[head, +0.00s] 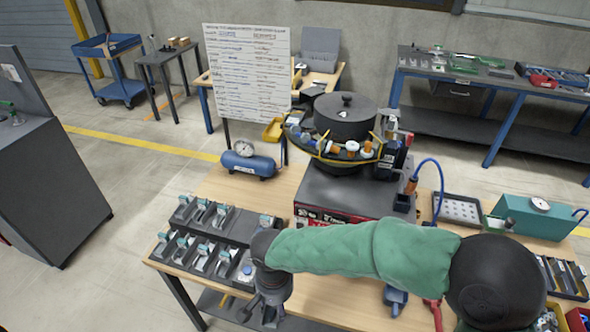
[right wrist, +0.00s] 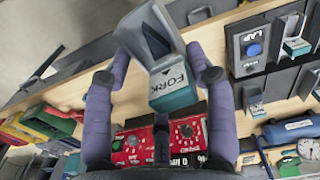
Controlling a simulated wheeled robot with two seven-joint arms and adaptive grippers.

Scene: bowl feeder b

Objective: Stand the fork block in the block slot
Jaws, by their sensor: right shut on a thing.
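The fork block is a grey block with a teal end, a dark recess and the word FORK; it shows in the right wrist view (right wrist: 158,48). My right gripper (right wrist: 162,62) is shut on it, one finger on each side. In the head view my right gripper (head: 266,308) points down at the front of the table, right of the dark stepped rack (head: 226,229). The block itself is hard to make out there. The rack holds several grey and teal blocks. A panel marked LAP (right wrist: 249,42) shows in the right wrist view. I cannot tell which place is the block slot. My left gripper is out of view.
The wooden table (head: 225,185) carries a blue air tank (head: 248,164), a bowl feeder (head: 345,118) on a dark and red base, and a teal box (head: 528,218) at the right. My sleeved right arm crosses the table's front.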

